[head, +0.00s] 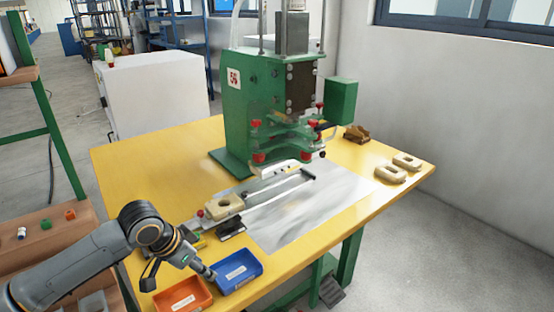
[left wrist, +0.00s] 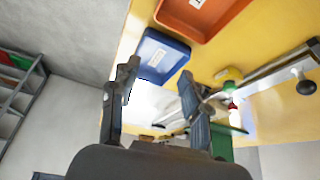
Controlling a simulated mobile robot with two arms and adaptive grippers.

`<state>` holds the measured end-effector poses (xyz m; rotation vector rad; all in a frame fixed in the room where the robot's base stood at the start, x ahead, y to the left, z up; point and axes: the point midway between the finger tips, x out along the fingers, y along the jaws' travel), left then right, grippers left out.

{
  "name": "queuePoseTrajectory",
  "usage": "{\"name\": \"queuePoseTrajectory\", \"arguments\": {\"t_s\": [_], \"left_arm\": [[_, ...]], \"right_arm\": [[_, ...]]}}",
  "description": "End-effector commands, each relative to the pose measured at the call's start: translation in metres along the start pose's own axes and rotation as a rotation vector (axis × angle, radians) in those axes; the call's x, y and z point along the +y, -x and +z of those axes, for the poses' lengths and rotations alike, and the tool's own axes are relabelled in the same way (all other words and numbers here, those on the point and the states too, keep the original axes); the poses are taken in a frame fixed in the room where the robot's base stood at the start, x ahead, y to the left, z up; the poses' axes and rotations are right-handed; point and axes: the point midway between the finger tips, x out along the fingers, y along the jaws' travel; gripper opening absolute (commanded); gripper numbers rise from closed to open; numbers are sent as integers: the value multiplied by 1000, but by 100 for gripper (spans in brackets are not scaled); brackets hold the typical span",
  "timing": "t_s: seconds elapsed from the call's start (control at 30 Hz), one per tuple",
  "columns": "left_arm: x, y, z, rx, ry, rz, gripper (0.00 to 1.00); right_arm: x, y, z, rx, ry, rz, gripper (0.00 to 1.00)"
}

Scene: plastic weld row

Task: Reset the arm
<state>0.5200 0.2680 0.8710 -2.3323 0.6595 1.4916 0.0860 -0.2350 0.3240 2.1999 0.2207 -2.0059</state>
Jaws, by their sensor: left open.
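My left gripper (head: 182,271) is open and empty. In the head view it hangs over the front left edge of the yellow table (head: 135,165), close to the blue bin (head: 238,283) and the orange bin (head: 183,297). In the left wrist view its two fingers (left wrist: 157,84) stand apart with nothing between them. The blue bin (left wrist: 162,55) shows just beyond the fingertips there, with the orange bin (left wrist: 202,14) above it. Whether a finger touches the blue bin cannot be told. My right gripper is in neither view.
A green press (head: 238,110) stands at the table's back. In front of it is a slide fixture with a beige part (head: 224,206) on a metal sheet (head: 325,215). Two beige parts (head: 390,174) (head: 407,160) lie at right. A brown side table (head: 75,240) stands at left.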

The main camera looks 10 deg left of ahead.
Motion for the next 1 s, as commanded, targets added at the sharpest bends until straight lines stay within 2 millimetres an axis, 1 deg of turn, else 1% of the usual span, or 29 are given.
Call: {"name": "queuePoseTrajectory", "arguments": {"t_s": [0.07, 0.17, 0.2, 0.27, 0.3, 0.4, 0.5, 0.6, 0.67, 1.0], "left_arm": [[14, -10, 5, -4, -17, 14, 47], [47, -30, 15, -1, -54, 38, 47], [64, -39, 21, 3, -67, 48, 47], [90, -51, 31, 12, -79, 61, 47], [107, -57, 38, 21, -80, 65, 47], [141, -66, 58, 41, -55, 64, 47], [164, -68, 82, 46, 4, 45, 47], [176, -66, 107, 34, 76, 11, 47], [180, -63, 122, 20, 116, -11, 47], [186, -42, 198, -95, 311, -135, 47]], "right_arm": [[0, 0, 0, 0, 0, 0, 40], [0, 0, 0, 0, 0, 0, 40], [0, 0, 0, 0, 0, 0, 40], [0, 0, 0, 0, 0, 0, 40], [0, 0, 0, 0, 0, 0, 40], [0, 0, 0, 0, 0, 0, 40], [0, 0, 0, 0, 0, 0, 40], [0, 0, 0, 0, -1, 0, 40], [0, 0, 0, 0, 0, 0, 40], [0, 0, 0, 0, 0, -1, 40]]}}
